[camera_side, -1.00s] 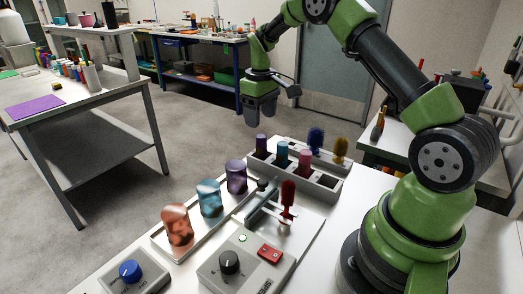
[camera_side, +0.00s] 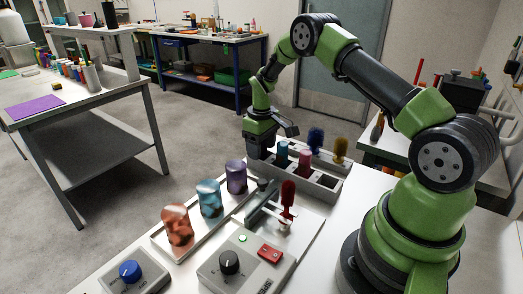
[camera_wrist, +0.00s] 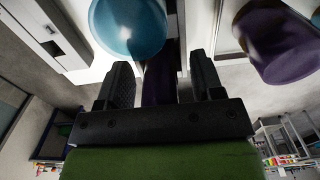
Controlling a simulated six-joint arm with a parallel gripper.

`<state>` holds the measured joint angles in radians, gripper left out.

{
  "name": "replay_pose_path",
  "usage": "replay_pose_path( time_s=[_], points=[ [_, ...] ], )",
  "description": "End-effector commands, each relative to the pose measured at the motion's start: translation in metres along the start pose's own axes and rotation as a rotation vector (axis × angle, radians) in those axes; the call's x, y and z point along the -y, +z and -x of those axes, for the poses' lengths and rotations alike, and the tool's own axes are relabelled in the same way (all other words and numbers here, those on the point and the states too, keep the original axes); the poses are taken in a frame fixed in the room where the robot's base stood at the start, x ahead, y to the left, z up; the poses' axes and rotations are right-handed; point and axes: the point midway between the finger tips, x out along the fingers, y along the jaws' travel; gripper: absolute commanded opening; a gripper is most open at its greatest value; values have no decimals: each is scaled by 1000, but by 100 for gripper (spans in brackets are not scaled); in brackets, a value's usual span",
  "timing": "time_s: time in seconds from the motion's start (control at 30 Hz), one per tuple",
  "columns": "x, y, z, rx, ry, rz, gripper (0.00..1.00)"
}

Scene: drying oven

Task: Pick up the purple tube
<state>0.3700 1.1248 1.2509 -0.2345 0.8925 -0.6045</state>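The dark purple tube (camera_wrist: 160,80) stands between the two fingers of my gripper (camera_wrist: 160,82) in the wrist view, with a small gap visible on each side. My gripper is open around it. In the side view my gripper (camera_side: 261,150) is lowered at the left end of the grey tube rack (camera_side: 318,190) and hides the purple tube. A teal tube (camera_side: 282,153) stands in the rack just right of the gripper; its round top (camera_wrist: 128,25) fills the upper left of the wrist view. A pink tube (camera_side: 305,160) stands further right in the rack.
Purple (camera_side: 236,177), teal (camera_side: 209,198) and orange (camera_side: 177,226) jars stand on a tray in front of the rack. A red-handled tool (camera_side: 288,195) stands nearby. Blue (camera_side: 316,138) and yellow (camera_side: 341,149) brushes are behind the rack. Control boxes sit at the front.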

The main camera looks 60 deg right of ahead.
Motion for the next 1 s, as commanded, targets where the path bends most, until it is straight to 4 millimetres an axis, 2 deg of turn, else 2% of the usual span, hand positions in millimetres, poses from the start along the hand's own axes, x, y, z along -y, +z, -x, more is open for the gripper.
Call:
replay_pose_path(
  time_s=[0.03,0.2,0.23,0.47,0.57,1.0],
  points=[
    [0,0,0,0,0,0,50],
    [0,0,0,0,0,0,11],
    [0,0,0,0,0,0,10],
    [0,0,1,-1,0,0,9],
    [0,-1,8,-3,2,1,9],
    [0,-1,88,-3,2,2,9]
  ],
)
